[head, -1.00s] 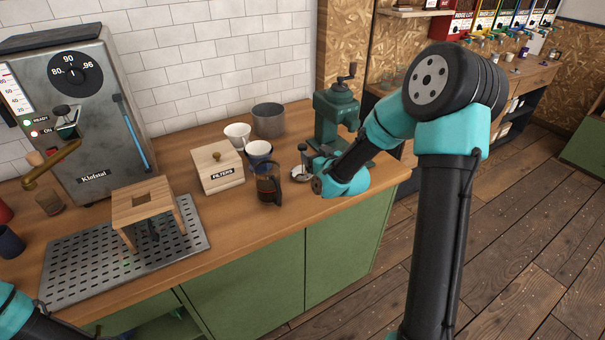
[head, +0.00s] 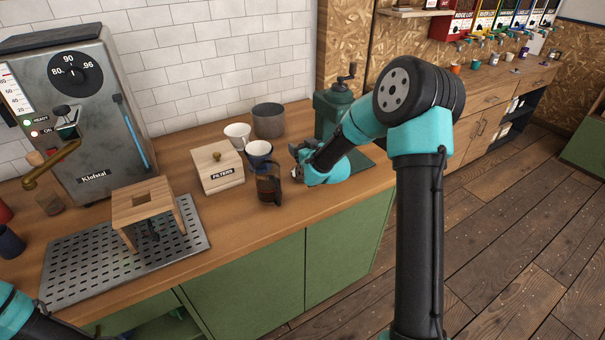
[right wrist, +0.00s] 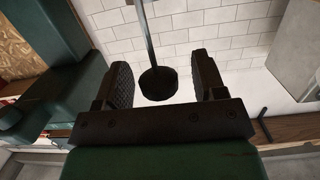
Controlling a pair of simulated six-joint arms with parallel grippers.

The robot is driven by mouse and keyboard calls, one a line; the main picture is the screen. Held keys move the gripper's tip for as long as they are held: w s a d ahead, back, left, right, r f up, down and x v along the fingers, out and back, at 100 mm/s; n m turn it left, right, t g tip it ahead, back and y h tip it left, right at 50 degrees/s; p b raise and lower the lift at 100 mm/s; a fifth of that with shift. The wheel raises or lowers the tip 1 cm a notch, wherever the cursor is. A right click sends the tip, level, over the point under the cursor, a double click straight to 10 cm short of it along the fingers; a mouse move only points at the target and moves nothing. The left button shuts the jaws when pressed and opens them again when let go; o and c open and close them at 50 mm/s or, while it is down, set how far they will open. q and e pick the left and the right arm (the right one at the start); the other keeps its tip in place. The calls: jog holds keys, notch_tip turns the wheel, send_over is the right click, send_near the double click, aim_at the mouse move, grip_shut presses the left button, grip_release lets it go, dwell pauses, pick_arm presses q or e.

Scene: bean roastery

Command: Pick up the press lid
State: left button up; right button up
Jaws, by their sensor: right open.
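The press lid shows in the right wrist view as a thin metal rod with a round black knob (right wrist: 158,84). The knob is between the two fingers of my right gripper (right wrist: 165,80), with a visible gap on both sides. The rod runs up out of the picture. In the head view, my right gripper (head: 297,160) is low over the counter, just right of the glass press (head: 268,188), and hides most of the lid. The right gripper is open. Only part of my left arm shows at the lower left; its gripper is out of view.
A green grinder (head: 333,108) stands behind my right gripper. The counter's front edge is near.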

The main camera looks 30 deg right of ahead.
jog(key=shift+w+f, duration=0.1)
jog(key=shift+w, duration=0.65)
jog(key=shift+c, duration=0.3)
grip_shut()
